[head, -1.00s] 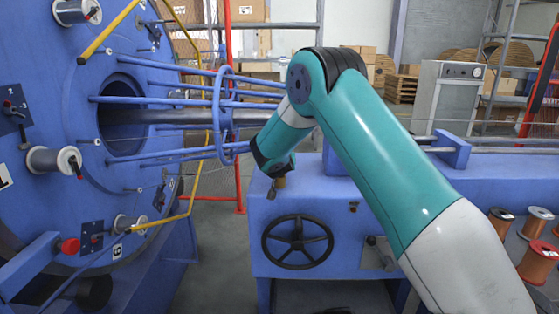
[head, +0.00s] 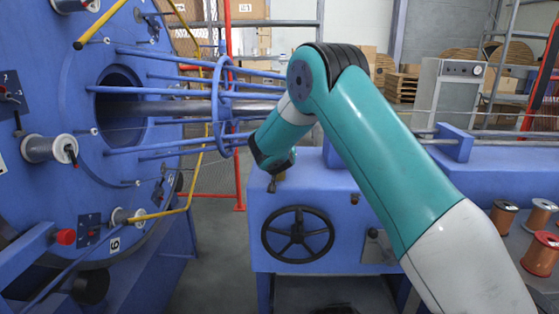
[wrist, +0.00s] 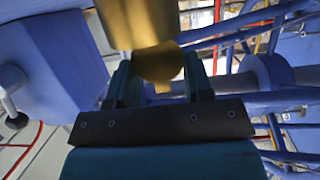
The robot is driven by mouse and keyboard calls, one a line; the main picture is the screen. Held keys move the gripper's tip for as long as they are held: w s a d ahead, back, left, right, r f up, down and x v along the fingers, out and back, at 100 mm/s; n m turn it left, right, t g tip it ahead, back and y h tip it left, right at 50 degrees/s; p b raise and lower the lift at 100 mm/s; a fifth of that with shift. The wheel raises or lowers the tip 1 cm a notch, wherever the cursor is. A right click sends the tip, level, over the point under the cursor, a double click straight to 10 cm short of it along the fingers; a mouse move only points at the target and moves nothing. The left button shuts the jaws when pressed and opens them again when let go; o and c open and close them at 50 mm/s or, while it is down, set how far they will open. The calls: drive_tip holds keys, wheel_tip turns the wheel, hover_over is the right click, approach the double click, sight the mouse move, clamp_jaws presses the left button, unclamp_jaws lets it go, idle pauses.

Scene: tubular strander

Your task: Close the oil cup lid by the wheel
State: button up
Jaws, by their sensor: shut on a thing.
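The oil cup is a brass cylinder (wrist: 142,18) at the top of the wrist view, with its rounded lid (wrist: 160,62) below it. My gripper (wrist: 160,78) has one finger on each side of the lid and is shut on it. In the head view my gripper (head: 273,172) is at the top front edge of the blue machine bed, above the dark handwheel (head: 298,233). My wrist mostly hides the cup there. The exact contact and the lid's hinge cannot be made out.
The large blue rotor (head: 85,200) with spools stands at left, its rods and ring (head: 222,105) close behind my wrist. A yellow bar (head: 160,213) juts out at left. Copper spools (head: 540,215) stand at right. A floor gap lies between rotor and bed.

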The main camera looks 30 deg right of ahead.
drive_tip(key=shift+s, duration=0.1)
drive_tip(key=o, duration=0.6)
drive_tip(key=shift+o, duration=0.2)
drive_tip(key=b+v, duration=0.2)
drive_tip(key=v, duration=1.5)
drive_tip(key=shift+s+a+f, duration=0.15)
drive_tip(key=shift+s+a, duration=0.05)
drive_tip(key=shift+s, duration=0.05)
